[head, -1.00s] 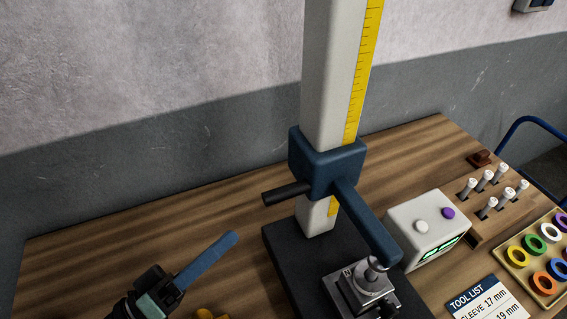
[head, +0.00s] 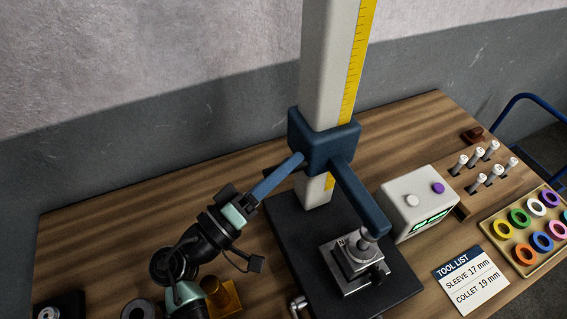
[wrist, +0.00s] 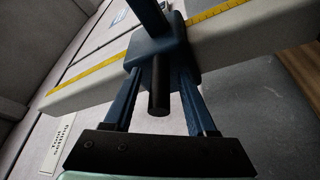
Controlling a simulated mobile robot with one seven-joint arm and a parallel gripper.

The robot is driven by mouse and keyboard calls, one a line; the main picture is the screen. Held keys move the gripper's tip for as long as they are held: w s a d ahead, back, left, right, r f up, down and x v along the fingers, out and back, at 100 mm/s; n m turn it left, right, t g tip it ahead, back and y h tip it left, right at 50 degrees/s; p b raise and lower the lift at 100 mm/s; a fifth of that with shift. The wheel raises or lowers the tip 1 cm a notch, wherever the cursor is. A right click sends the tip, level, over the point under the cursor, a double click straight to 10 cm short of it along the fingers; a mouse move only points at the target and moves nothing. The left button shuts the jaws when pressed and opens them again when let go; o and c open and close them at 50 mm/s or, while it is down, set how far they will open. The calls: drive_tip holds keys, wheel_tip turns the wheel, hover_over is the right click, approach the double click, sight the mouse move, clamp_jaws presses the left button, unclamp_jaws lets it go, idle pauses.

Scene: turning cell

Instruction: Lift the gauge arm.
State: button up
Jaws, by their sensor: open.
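The gauge arm is a dark blue carriage (head: 325,143) on a tall pale column, with a blue bar reaching down over a small metal block (head: 353,260). Its black handle (wrist: 159,90) shows in the wrist view, pointing towards the camera. My gripper (head: 296,161) reaches up from the lower left, its blue fingers close to the carriage's left side. In the wrist view my gripper (wrist: 158,78) is open, with one finger on each side of the handle and gaps between. In the head view the handle is mostly hidden by my fingers.
The column (head: 325,60) carries a yellow scale and stands on a dark base (head: 290,230).

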clamp_jaws()
idle(1.4)
